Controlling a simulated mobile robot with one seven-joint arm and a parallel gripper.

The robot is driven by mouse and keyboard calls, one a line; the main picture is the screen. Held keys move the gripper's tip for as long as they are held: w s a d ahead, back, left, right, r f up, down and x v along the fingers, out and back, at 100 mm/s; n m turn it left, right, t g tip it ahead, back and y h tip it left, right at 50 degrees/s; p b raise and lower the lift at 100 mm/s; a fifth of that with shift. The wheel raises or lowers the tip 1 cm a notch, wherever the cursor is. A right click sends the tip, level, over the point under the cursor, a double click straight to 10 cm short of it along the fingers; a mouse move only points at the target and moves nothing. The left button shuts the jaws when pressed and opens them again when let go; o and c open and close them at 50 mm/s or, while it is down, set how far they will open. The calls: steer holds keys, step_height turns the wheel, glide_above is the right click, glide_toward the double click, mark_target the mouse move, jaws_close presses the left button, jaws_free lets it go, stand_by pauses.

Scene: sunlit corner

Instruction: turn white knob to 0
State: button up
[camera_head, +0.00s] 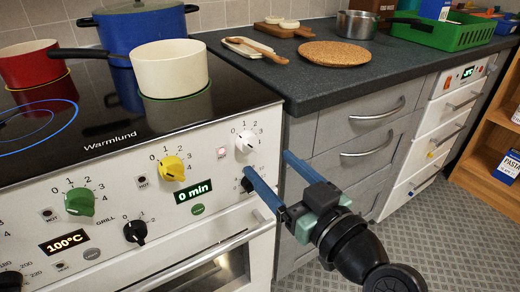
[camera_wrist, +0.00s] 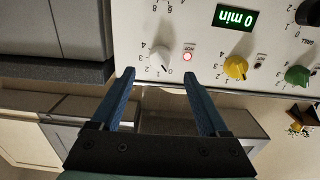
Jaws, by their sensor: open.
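The white knob (camera_head: 246,141) sits on the white front panel of the stove, at its right end, with numbers up to 4 around it. It also shows in the wrist view (camera_wrist: 160,57), just beyond my fingertips. Its exact setting is too small to tell. My gripper (camera_head: 267,162) is open and empty, its two blue fingers pointing at the panel. In the wrist view the fingertips (camera_wrist: 159,74) are spread to either side of the knob's line, apart from it and short of it. A red light (camera_wrist: 187,57) marked HOT glows beside the knob.
A yellow knob (camera_head: 172,168), a green knob (camera_head: 79,201) and a black knob (camera_head: 135,231) share the panel. The oven handle (camera_head: 205,258) juts out below. A white pot (camera_head: 170,70) stands on the hob. Grey drawers (camera_head: 350,140) with handles lie to the right.

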steer(key=v, duration=0.6)
steer(key=shift+s+d, duration=0.15)
steer(key=shift+s, duration=0.1)
